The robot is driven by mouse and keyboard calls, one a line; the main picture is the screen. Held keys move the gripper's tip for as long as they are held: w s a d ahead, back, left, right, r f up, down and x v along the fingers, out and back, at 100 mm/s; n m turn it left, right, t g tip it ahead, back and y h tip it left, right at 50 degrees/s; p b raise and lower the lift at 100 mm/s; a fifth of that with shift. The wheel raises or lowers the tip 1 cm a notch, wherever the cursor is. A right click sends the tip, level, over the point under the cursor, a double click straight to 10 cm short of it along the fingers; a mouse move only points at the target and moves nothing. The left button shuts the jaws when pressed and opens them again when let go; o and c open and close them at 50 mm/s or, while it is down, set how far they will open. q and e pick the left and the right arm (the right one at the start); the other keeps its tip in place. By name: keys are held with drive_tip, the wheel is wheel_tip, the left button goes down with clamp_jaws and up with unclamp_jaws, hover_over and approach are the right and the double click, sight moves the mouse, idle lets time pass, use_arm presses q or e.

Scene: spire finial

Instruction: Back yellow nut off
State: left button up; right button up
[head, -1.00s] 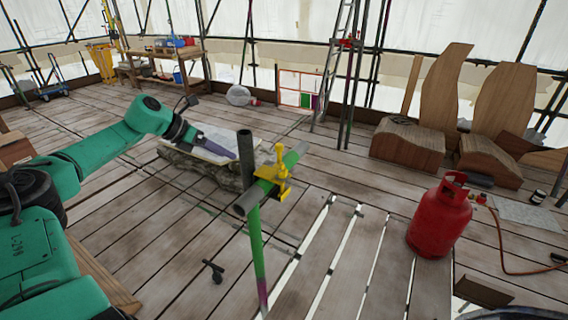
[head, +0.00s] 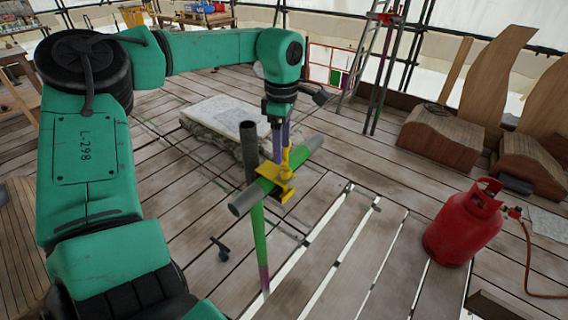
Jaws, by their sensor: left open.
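A yellow coupler (head: 276,184) sits where a horizontal green tube (head: 303,155) crosses an upright green pole (head: 260,235). The yellow nut (head: 286,160) stands up from the coupler and is partly hidden by my left gripper. My left gripper (head: 281,150) points straight down at it, with its purple-grey fingers at the top of the nut. The fingers are open; I cannot tell if they touch the nut or stand on both sides of it. My right gripper is not in view.
A dark upright tube (head: 248,150) rises just left of the coupler. A red gas cylinder (head: 463,223) stands at the right with a hose. A pale slab on a stack (head: 215,117) lies behind. Planks with open gaps are below.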

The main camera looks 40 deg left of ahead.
sight(286, 163)
use_arm(q)
drive_tip(key=f, duration=0.2)
drive_tip(key=w+f, duration=0.1)
drive_tip(key=f, duration=0.2)
drive_tip(key=shift+w+d+p, duration=0.1)
drive_tip(key=shift+p, duration=0.3)
drive_tip(key=shift+w+f, duration=0.2)
drive_tip(key=shift+f, duration=1.05)
drive_tip(key=shift+s+f, duration=0.15)
drive_tip(key=shift+s, duration=0.15)
drive_tip(key=c, duration=0.3)
clamp_jaws()
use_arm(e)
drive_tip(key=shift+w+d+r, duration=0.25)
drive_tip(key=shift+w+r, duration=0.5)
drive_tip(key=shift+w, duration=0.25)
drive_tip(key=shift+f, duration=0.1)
